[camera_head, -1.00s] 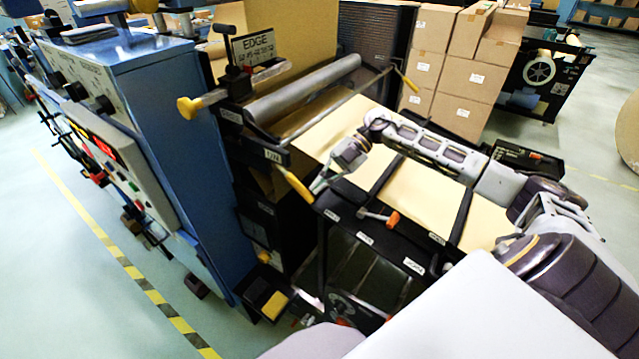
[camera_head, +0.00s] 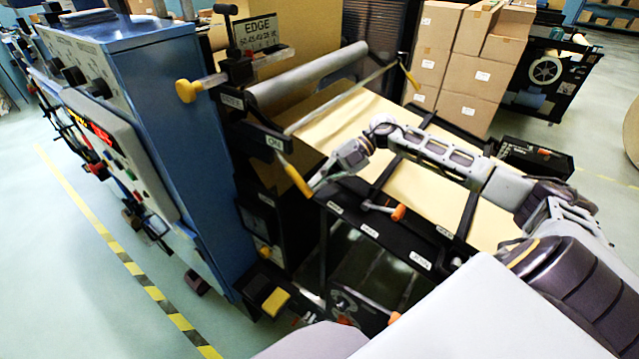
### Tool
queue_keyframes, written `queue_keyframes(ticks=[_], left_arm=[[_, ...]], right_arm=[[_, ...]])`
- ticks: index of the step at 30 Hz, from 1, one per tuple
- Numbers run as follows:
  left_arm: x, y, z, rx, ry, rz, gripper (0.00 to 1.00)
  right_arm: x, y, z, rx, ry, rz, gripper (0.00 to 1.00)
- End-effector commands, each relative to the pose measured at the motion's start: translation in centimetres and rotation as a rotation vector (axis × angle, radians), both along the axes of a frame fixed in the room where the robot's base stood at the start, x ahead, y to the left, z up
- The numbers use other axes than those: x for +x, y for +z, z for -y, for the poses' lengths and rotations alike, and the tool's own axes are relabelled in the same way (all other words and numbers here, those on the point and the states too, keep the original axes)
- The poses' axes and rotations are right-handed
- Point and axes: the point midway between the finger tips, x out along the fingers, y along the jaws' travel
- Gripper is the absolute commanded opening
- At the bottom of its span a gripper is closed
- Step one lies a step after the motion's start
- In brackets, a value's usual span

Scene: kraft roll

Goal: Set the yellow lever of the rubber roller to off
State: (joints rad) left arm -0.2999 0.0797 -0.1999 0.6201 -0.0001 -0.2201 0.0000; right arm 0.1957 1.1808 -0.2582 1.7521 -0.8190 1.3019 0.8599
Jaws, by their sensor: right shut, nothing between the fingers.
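The yellow lever (camera_head: 295,177) hangs, slanting down to the right, at the near end of a thin bar, just below a small label (camera_head: 274,142) that seems to read ON. The grey roller (camera_head: 305,76) lies behind the bar, above the kraft web. My right gripper (camera_head: 318,184) is shut and empty, with its tips close to the lower end of the yellow lever. I cannot tell whether they touch. A second yellow handle (camera_head: 409,76) sits at the far end of the bar. My left gripper is not in view.
A yellow knob (camera_head: 187,91) sticks out beside the blue machine cabinet (camera_head: 160,110). An orange-tipped handle (camera_head: 397,212) stands on the black frame below my right arm. Kraft paper (camera_head: 350,130) runs under my arm. Stacked cartons (camera_head: 462,70) stand behind.

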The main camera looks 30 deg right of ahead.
Motion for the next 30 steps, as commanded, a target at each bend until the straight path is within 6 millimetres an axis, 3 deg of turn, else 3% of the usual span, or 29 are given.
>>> queue_keyframes(ticks=[15,24,30], left_arm=[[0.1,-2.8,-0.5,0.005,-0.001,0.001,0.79],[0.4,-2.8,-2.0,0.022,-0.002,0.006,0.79],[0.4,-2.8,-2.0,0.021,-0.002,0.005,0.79]], right_arm=[[1.1,-2.2,-0.3,0.051,-0.004,0.127,0.0],[1.2,-2.2,-0.4,0.059,-0.003,0.145,0.0],[1.2,-2.2,-0.4,0.06,-0.002,0.144,0.0]])
